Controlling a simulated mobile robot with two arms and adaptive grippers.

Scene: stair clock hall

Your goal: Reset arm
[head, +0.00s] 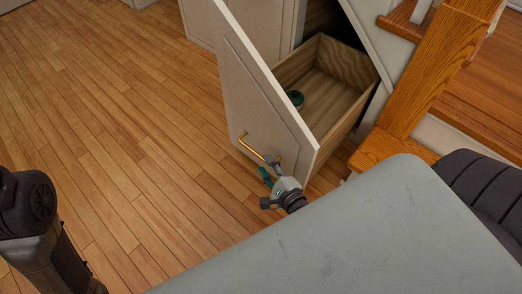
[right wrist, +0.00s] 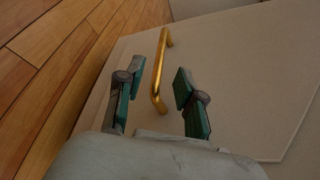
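My right gripper (head: 270,171) is at the front of a pulled-out drawer, close to the lower end of its brass handle (head: 252,148). In the right wrist view, the two green-padded fingers of this gripper (right wrist: 160,76) are apart, with the brass handle (right wrist: 163,62) showing between them. Neither finger appears to touch the handle, though depth is hard to judge. The drawer's pale panelled front (head: 257,95) slants across the head view. My left gripper is out of view; only a dark part of my left arm shows at the left.
The open wooden drawer box (head: 345,65) holds a small green object (head: 296,98). Orange-brown wooden stair parts (head: 430,80) stand at the right, beside the drawer. The plank floor (head: 120,110) to the left is clear.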

